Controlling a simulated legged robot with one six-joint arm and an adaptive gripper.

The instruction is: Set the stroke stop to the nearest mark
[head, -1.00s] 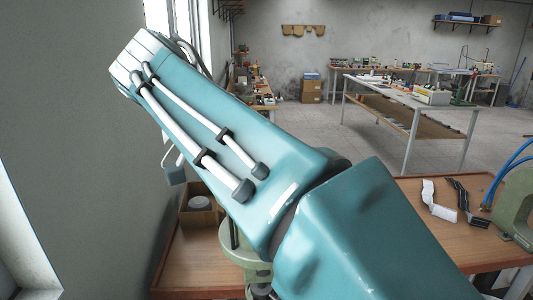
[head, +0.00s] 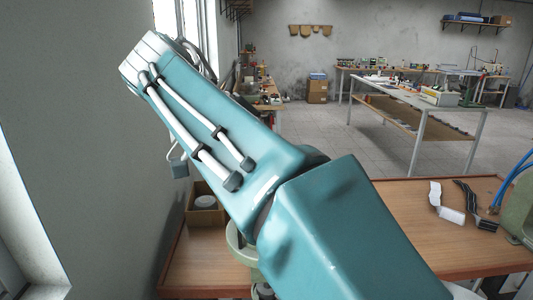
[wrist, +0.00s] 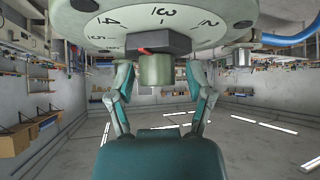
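In the wrist view a pale round dial (wrist: 85,25) fills the top, with the numbers 2, 3, 4 and 5 seen upside down. A dark hex nut (wrist: 170,44) sits under its face, with a red pointer (wrist: 146,50) beside it toward the space between 3 and 4. A grey-green cylinder (wrist: 157,70) hangs below the nut. My gripper (wrist: 160,77) has one finger on each side of this cylinder, with gaps visible. In the head view my arm hides the gripper and dial; part of a green machine (head: 238,244) shows behind it.
A wooden bench (head: 195,262) carries an open box (head: 205,217) at left, and white and black strips at right. A green machine with blue hoses (head: 518,215) stands at the right edge. A wall is close on the left. A blue hose (wrist: 289,38) runs beside the dial.

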